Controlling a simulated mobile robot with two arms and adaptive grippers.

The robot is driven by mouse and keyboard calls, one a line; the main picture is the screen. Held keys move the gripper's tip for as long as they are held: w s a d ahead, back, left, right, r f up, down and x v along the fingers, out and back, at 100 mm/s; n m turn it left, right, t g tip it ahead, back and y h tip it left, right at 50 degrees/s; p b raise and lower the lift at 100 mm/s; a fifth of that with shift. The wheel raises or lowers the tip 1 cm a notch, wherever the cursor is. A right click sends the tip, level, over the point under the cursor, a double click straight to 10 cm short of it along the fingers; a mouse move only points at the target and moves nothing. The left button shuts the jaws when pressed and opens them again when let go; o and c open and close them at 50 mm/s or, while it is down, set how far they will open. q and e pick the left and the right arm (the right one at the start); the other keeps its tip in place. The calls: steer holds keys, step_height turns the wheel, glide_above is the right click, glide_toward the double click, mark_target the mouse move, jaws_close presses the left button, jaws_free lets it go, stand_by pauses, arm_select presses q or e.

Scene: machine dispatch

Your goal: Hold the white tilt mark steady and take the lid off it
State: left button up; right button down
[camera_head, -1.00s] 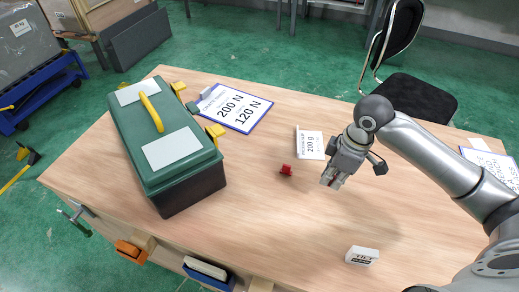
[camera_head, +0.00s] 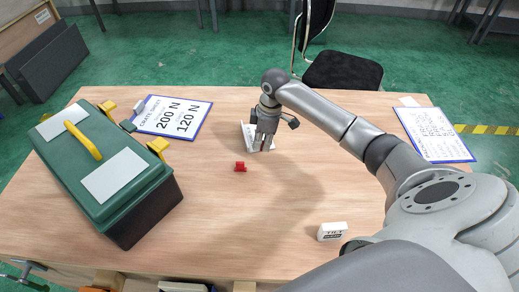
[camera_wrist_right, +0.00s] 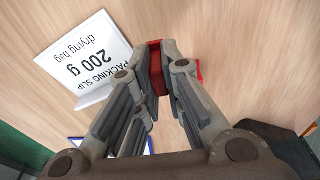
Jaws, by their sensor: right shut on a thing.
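The white tilt mark (camera_head: 332,231) is a small white block with a dark label, standing on the table near its front edge, right of the middle. I cannot tell its lid apart from its body. My right gripper (camera_head: 264,148) is far from it, low over the back middle of the table by the packing slip. In the right wrist view the gripper (camera_wrist_right: 160,75) is shut on a small red piece (camera_wrist_right: 155,62) between its fingertips. My left gripper is not in view.
The packing slip (camera_wrist_right: 85,55) stands beside the gripper. A green toolbox (camera_head: 145,195) fills the left, with a clipboard (camera_head: 190,116) behind it. Another clipboard (camera_head: 433,135) lies at right. The front middle is clear.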

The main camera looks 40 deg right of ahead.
mark_target(258, 156)
steer(key=shift+w+d+f, duration=0.15)
steer(key=shift+w+f, duration=0.7)
steer(key=shift+f, duration=0.15)
step_height(258, 156, down, 4)
steer(key=shift+w+r, duration=0.15)
steer(key=shift+r, duration=0.1)
steer(key=c, duration=1.5)
jaws_free()
steer(key=shift+f, duration=0.1)
steer(key=shift+c, duration=0.2)
step_height(258, 156, up, 12)
steer(key=s+d, duration=0.1)
steer(key=shift+d, duration=0.2)
steer(key=shift+r, duration=0.25)
